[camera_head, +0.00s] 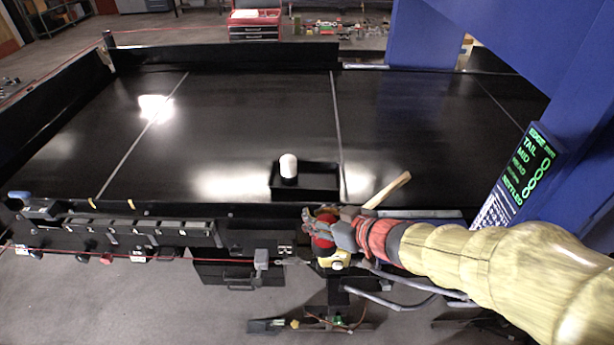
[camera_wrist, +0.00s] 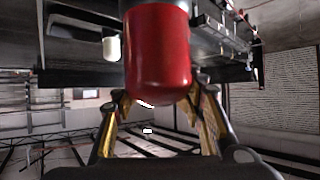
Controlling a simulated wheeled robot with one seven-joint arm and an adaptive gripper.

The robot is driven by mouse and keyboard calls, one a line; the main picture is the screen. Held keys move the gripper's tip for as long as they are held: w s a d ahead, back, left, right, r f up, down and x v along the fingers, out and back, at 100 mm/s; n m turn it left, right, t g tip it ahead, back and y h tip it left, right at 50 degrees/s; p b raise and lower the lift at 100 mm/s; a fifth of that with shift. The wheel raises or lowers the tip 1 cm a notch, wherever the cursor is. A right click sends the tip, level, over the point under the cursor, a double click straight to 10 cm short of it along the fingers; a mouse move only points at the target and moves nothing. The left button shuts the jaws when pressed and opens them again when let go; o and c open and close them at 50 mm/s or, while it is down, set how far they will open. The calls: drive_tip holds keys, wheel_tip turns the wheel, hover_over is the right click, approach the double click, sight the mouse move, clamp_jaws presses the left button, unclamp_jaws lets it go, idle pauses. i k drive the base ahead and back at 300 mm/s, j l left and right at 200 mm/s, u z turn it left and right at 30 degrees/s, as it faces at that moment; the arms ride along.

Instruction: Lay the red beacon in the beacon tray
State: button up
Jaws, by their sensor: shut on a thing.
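The red beacon (camera_wrist: 158,50) is a red cylinder with a rounded end, filling the upper middle of the wrist view. My gripper (camera_wrist: 160,98) has its fingers on either side of the beacon's rounded end and is shut on it. In the head view, the red beacon (camera_head: 323,240) shows partly behind my gripper (camera_head: 318,222), at the conveyor's near edge. A small black open tray (camera_head: 318,194), which looks like the beacon tray, sits on the conveyor just beyond my gripper. A white round-topped cylinder (camera_head: 288,165) stands upright at its left end; the right part looks empty.
A wooden handle (camera_head: 388,189) sticks up at the conveyor's near edge, close to my arm. A blue post with a green-lit panel (camera_head: 535,155) stands at right. The black conveyor surface (camera_head: 240,120) beyond the tray is clear.

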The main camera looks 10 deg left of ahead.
sight(320, 182)
drive_tip(key=i, duration=0.9)
